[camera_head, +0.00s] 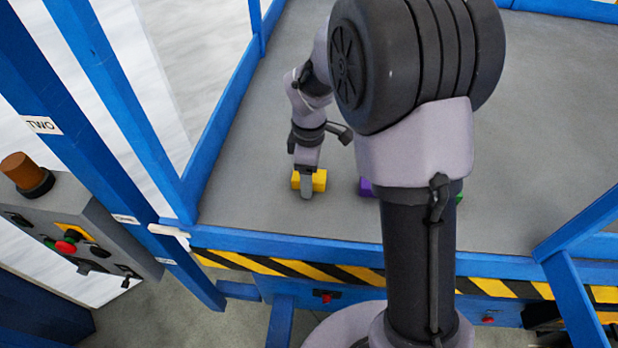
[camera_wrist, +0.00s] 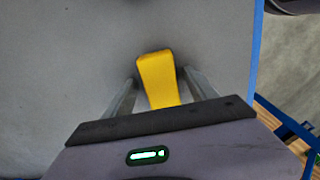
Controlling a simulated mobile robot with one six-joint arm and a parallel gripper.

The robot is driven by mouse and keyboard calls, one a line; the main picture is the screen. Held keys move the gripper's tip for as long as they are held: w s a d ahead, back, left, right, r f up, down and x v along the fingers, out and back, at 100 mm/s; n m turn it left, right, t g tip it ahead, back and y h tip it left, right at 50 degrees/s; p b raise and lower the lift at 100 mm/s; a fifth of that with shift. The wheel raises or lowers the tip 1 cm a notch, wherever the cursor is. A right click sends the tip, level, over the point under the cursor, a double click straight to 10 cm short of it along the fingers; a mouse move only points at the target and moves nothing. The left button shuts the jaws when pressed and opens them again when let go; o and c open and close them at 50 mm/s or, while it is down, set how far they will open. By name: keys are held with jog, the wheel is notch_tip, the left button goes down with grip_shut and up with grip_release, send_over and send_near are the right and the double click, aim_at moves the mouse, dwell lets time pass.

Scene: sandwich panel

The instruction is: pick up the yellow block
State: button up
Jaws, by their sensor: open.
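The yellow block (camera_head: 319,180) lies on the grey panel near its front left part. In the wrist view the yellow block (camera_wrist: 157,78) stands between the two fingers of my gripper (camera_wrist: 158,88), with a finger on each side. The near end of the block is hidden behind the gripper body. My gripper (camera_head: 306,190) is open and sits low over the block in the head view, where it covers the block's middle. A small gap shows between the block and each finger in the wrist view.
A purple block (camera_head: 366,187) lies to the right, partly hidden by my arm, and a bit of a green block (camera_head: 459,198) shows beyond it. A blue rail (camera_head: 290,246) edges the panel in front. A control box (camera_head: 70,240) stands outside at left. The panel behind is clear.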

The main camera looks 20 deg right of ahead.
jog(key=shift+w, duration=0.15)
jog(key=shift+s+r, duration=0.15)
jog(key=shift+s, duration=0.2)
jog(key=c, duration=0.7)
jog(key=shift+w, duration=0.1)
grip_shut()
